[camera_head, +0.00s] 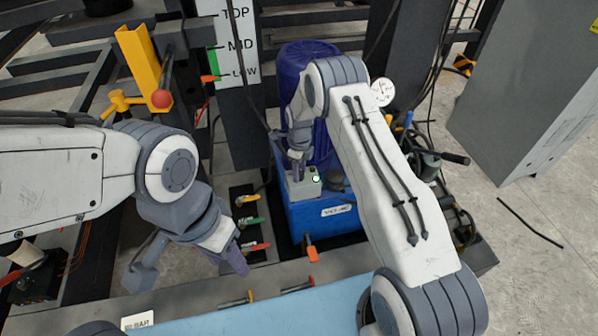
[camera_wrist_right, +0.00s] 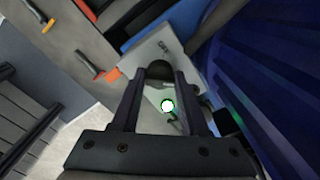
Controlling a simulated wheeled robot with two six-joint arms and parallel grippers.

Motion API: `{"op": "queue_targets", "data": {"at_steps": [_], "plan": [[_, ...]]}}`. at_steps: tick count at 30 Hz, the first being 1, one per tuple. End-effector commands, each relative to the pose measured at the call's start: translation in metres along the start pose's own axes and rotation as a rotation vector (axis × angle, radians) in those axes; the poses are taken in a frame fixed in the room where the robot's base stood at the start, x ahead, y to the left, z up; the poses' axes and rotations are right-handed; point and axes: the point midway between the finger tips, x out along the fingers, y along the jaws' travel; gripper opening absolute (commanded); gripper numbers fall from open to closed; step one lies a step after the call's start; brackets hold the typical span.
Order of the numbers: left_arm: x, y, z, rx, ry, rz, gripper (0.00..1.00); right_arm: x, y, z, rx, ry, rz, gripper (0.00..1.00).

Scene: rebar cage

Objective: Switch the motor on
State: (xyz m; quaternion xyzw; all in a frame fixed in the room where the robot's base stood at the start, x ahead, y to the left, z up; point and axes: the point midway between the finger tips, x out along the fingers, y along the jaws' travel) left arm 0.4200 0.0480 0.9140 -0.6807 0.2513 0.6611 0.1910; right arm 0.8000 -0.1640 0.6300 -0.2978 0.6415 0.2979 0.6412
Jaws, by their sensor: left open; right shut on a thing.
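The dark blue motor (camera_head: 322,140) stands upright on a blue box (camera_head: 335,218) in the middle of the head view. A small light grey switch box (camera_head: 305,190) sits at the motor's foot and bears a lit green lamp (camera_head: 316,178). My right gripper (camera_head: 298,168) reaches down to this box. In the right wrist view, its fingers (camera_wrist_right: 160,74) are shut on a black knob (camera_wrist_right: 160,69), with the green lamp (camera_wrist_right: 167,106) showing between them. My left gripper (camera_head: 190,268) is open and empty, left of the blue box.
A yellow post (camera_head: 140,60) and a TOP/MID/LOW scale (camera_head: 230,45) are at back left. A grey cabinet (camera_head: 530,90) stands at right. Hoses and a gauge (camera_head: 382,92) crowd the motor's right.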

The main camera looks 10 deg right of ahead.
Motion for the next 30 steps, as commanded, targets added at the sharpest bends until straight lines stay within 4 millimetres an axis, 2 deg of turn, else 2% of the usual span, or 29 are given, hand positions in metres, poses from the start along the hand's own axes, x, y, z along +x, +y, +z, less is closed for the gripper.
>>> {"op": "queue_targets", "data": {"at_steps": [9, 23, 24, 26, 30], "plan": [[0.0012, -0.0001, 0.0, 0.0, 0.0, 0.0, 0.5, -0.0005, -0.0003, 0.0005, 0.092, -0.001, -0.001, 0.0], [0.0012, -0.0001, 0.0001, 0.0, 0.0, 0.0, 0.5, -0.0006, -0.0004, 0.0004, 0.105, -0.002, -0.001, 0.0], [0.0012, -0.0001, 0.0001, 0.0, 0.0, 0.0, 0.5, -0.0006, -0.0004, 0.0004, 0.105, -0.001, -0.001, 0.52], [0.0012, -0.0001, 0.0001, 0.0, 0.0, 0.0, 0.5, -0.0006, -0.0004, 0.0004, 0.105, -0.001, -0.001, 0.74], [0.0012, -0.0001, 0.0, 0.0, 0.0, 0.0, 0.5, -0.0004, -0.0003, 0.0002, 0.104, -0.001, -0.001, 0.74]]}}
